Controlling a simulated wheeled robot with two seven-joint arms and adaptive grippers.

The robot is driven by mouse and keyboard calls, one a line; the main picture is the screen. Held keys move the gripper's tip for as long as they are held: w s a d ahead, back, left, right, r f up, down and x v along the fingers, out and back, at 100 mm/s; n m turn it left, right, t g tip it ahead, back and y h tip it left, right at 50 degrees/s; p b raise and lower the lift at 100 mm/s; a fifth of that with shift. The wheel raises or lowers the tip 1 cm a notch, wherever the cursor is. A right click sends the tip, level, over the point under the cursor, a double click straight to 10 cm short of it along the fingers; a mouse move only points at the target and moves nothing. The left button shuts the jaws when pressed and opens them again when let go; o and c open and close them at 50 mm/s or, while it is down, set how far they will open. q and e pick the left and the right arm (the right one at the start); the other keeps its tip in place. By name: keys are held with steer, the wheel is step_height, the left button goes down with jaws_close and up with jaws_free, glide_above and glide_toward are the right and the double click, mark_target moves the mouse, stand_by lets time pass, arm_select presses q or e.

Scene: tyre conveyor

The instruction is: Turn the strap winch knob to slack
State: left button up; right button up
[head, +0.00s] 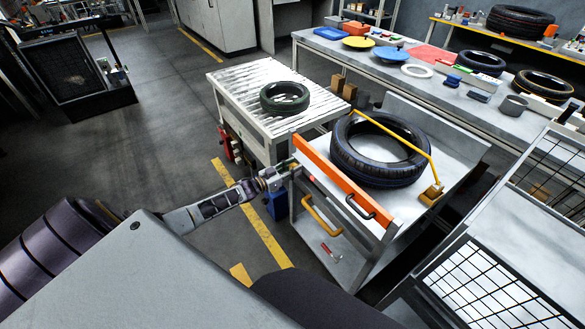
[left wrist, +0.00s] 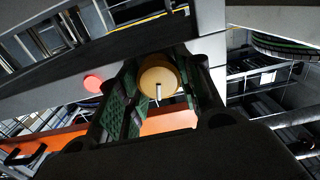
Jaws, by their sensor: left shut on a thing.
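In the left wrist view a round yellow-tan knob (left wrist: 158,76) with a pale pointer mark sits between the two green-padded fingers of my left gripper (left wrist: 160,95). The gripper is shut on it. In the head view my left gripper (head: 278,178) reaches the near left corner of the tyre station (head: 408,208), and it hides the knob there. A yellow strap (head: 395,132) crosses a black tyre (head: 368,160) lying on the station and runs down to a yellow fitting (head: 432,194) at the right. My right gripper is not in view.
An orange bar (head: 343,180) runs along the station's front, with a yellow handle (head: 322,216) below it. A red button (left wrist: 93,83) is close to the knob. A roller conveyor (head: 240,82) with a dark green tyre (head: 285,97) stands behind. A wire-mesh cage (head: 480,285) is at right.

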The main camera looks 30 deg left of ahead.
arm_select(q)
steer(key=shift+a+n, duration=0.1)
steer(key=shift+n, duration=1.5)
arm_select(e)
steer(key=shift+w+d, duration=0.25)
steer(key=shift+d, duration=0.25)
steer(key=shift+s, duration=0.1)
